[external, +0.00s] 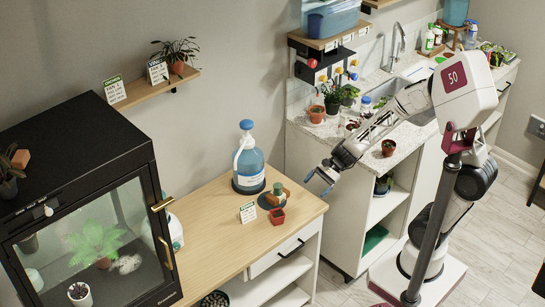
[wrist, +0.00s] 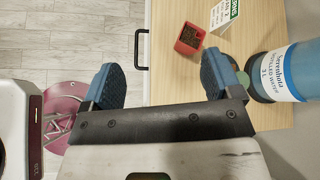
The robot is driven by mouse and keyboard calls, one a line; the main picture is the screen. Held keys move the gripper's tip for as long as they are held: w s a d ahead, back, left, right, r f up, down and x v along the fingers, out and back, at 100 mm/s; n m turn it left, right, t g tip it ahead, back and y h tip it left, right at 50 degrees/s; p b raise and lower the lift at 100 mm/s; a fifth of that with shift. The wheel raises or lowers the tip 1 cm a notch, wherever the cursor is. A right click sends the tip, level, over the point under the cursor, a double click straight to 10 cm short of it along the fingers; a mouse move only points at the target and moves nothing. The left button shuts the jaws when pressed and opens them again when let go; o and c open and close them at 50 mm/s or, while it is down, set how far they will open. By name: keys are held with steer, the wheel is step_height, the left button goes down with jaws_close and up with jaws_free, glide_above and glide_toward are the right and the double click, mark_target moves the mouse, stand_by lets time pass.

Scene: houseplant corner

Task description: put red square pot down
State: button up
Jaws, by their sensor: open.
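The red square pot (external: 277,217) stands upright on the wooden cabinet top (external: 215,250), near its right front part. In the wrist view the pot (wrist: 187,43) shows dark contents inside and sits beyond my fingers, clear of them. My gripper (external: 321,180) is open and empty, up and to the right of the pot, near the cabinet's right edge. In the wrist view its two blue fingers (wrist: 163,80) are wide apart with nothing between them, over the cabinet edge and floor.
A blue water bottle (external: 248,165) stands behind the pot. A terracotta-and-green item (external: 277,191) is on a dark round mat (external: 264,201) right behind it. A small sign (external: 248,212) stands to its left. The front of the wooden top is clear. A sink counter (external: 340,130) stands behind.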

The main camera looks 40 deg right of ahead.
steer(key=s+d+r+n+t+h, duration=0.1)
steer(key=s+d+r+n+h, duration=1)
steer(key=s+d+r+n, duration=0.3)
steer(key=s+d+r, duration=0.2)
steer(key=d+r, duration=0.2)
steer(key=shift+s+d+h, duration=0.2)
steer(key=shift+s+h, duration=0.1)
steer(key=shift+s, duration=0.1)
